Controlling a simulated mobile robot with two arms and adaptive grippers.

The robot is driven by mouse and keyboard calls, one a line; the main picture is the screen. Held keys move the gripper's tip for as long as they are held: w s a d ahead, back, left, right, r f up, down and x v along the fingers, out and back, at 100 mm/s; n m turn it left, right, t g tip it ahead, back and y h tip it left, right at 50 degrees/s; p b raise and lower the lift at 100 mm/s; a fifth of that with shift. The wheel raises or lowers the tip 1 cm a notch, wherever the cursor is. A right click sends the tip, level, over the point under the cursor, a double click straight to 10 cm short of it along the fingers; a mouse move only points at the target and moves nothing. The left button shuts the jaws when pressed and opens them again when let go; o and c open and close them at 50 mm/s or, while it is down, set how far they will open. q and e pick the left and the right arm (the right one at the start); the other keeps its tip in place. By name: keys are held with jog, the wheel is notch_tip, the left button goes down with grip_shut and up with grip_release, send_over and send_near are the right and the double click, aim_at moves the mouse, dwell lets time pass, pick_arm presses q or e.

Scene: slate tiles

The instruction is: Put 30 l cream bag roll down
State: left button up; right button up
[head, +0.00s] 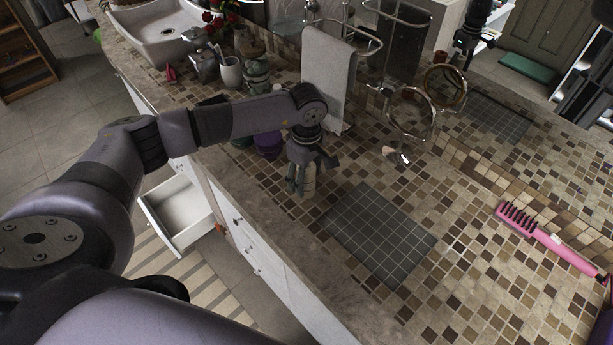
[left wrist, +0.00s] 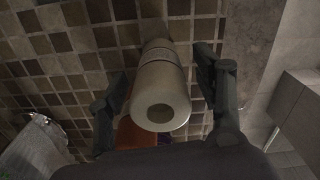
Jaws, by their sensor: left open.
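The cream bag roll (head: 309,181) stands upright on the tiled counter, near its front edge. In the left wrist view the roll (left wrist: 160,95) shows its round end with a dark core hole, between the two fingers. My left gripper (head: 302,180) points down around the roll in the head view; its fingers (left wrist: 165,95) are open, with gaps on both sides of the roll. The fingers partly hide the roll in the head view. I do not make out my right gripper.
A dark grey grid mat (head: 380,236) lies just right of the roll. A purple container (head: 268,145) stands close behind-left. A round mirror (head: 410,113), a hanging towel (head: 328,75) and a pink brush (head: 550,240) are further off. An open drawer (head: 180,210) juts out below.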

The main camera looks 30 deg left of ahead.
pick_arm(q)
jog(key=shift+c, duration=0.5)
jog(key=c, duration=1.3)
jog(key=shift+r, duration=0.1)
